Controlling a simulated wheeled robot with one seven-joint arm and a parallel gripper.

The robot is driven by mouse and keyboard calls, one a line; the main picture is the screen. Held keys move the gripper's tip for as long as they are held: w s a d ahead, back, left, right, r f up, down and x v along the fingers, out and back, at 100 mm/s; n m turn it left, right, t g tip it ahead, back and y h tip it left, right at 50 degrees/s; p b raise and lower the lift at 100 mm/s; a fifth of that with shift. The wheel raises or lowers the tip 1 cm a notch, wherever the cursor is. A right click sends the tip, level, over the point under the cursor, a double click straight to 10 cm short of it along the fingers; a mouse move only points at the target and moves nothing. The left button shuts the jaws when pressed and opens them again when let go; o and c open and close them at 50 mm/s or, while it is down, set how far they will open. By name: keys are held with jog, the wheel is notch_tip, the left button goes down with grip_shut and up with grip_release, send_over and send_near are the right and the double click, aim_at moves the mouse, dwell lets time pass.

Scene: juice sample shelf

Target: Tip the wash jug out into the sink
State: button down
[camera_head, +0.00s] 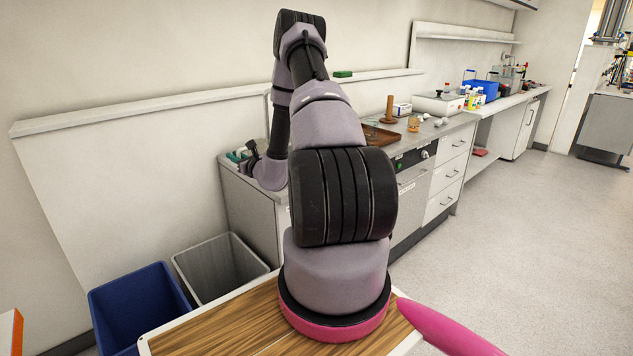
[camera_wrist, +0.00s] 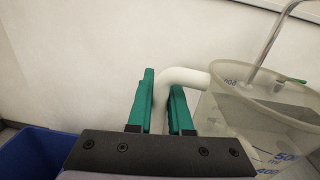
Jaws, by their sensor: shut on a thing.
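The wash jug (camera_wrist: 225,115) is a clear, translucent beaker with blue volume marks and a white handle, at the right of the wrist view. My gripper (camera_wrist: 162,82) has green fingers, one on each side of the handle, and is shut on it. The jug looks roughly upright, with its rim at the top. Whether there is liquid in it I cannot tell. A curved metal tap (camera_wrist: 275,35) shows behind the jug. The sink basin is not visible in either view. In the head view my arm reaches to the left end of the counter and hides much of that area.
A blue bin (camera_head: 135,305) and a grey bin (camera_head: 218,268) stand on the floor left of the counter (camera_head: 250,205). A brown tray (camera_head: 380,138) and a wooden stand (camera_head: 389,108) are on the counter right of my arm. The floor at right is clear.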

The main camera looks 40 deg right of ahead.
jog(key=d, duration=0.4)
jog(key=w+d+f+n+y, duration=0.1)
jog(key=d, duration=0.4)
jog(key=w+d+y, duration=0.1)
jog(key=d, duration=0.4)
jog(key=shift+d+f+n, duration=0.2)
jog(key=shift+f+n, duration=0.1)
